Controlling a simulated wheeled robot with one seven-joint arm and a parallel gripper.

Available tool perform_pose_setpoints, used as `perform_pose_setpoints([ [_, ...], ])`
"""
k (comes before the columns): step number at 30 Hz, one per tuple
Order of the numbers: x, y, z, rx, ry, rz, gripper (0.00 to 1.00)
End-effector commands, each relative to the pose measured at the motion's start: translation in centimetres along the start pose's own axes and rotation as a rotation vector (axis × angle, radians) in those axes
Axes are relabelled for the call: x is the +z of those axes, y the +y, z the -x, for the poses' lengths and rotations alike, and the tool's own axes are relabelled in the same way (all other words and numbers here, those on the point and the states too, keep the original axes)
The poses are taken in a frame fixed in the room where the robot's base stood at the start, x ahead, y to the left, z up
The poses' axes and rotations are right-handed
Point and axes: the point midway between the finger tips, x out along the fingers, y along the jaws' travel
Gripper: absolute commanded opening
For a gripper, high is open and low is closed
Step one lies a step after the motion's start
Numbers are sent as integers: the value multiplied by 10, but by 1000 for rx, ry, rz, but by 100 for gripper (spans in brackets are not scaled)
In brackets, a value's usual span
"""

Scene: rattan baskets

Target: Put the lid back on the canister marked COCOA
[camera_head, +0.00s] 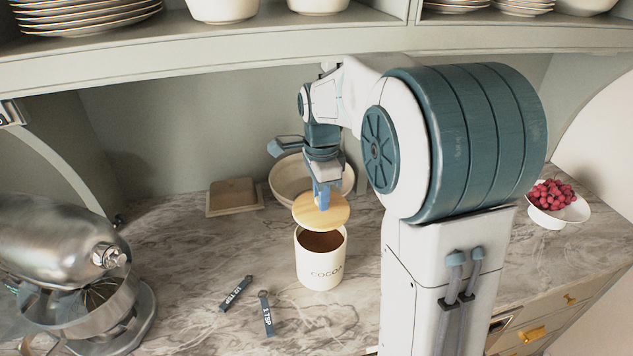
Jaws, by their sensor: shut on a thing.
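The cream canister (319,272) marked COCOA stands upright on the marble counter, with brown powder showing inside its open mouth. A round wooden lid (335,215) hangs above the canister, roughly level and a little toward the back, with a gap between them at the front. My gripper (322,198) is above the lid and shut on it from the top. The part of the lid between the fingers is hidden by them.
A stand mixer (65,260) is at far left. A large bowl (285,180) and a wooden board (234,196) stand behind. A bowl of red berries (558,211) is at right. A shelf (250,47) overhangs the counter.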

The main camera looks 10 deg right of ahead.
Motion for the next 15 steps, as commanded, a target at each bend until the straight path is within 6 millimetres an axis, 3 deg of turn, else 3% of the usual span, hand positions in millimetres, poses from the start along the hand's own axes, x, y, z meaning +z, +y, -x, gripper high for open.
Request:
perform_pose_setpoints([
  [15,0,0,-39,0,0,0,0],
])
